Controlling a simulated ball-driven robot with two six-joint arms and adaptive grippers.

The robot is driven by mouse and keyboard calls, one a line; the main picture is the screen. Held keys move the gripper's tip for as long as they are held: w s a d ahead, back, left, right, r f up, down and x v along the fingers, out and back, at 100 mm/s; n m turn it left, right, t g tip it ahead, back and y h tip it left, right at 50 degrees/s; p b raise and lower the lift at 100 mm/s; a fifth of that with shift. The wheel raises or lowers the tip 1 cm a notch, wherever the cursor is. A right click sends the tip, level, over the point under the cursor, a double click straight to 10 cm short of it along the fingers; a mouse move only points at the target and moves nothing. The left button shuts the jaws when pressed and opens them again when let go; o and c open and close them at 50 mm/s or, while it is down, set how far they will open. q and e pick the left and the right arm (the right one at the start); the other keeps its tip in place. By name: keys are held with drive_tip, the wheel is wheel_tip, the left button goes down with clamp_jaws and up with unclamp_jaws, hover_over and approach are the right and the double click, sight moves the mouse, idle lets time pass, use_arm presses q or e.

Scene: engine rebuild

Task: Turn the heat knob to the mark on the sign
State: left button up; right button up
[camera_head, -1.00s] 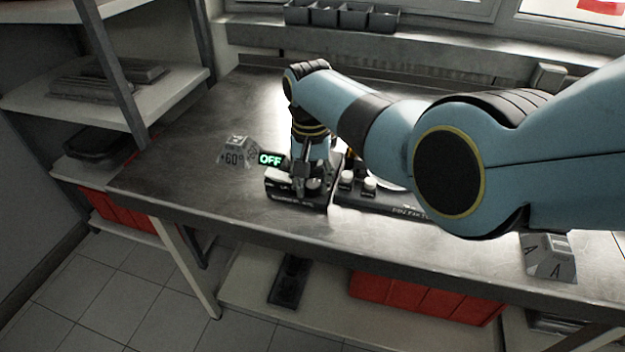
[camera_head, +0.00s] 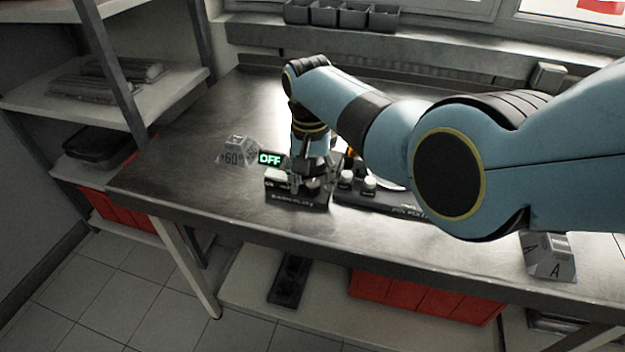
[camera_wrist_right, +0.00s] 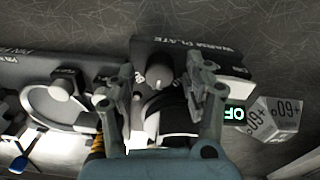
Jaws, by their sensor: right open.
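The heat knob (camera_wrist_right: 160,74) is a dark round knob with a pale pointer line, on the black warm plate unit (camera_head: 288,196). My right gripper (camera_wrist_right: 162,78) points down at it with the fingers open, one on each side. I cannot tell whether either finger touches the knob. In the head view, my right gripper (camera_head: 312,180) covers most of the knob. A grey sign (camera_head: 236,152) reads "+60°"; it also shows in the wrist view (camera_wrist_right: 270,120). A small display (camera_head: 270,158) beside the unit glows green with "OFF". My left gripper is not in view.
A second black unit (camera_head: 380,200) with white-topped knobs stands just right of the warm plate. A grey sign marked "A" (camera_head: 548,257) stands at the bench's front right. The bench (camera_head: 180,165) is clear to the left.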

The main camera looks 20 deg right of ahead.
sight(311, 183)
wheel_tip(311, 183, up, 8)
drive_tip(key=shift+f, duration=0.25)
idle(0.4)
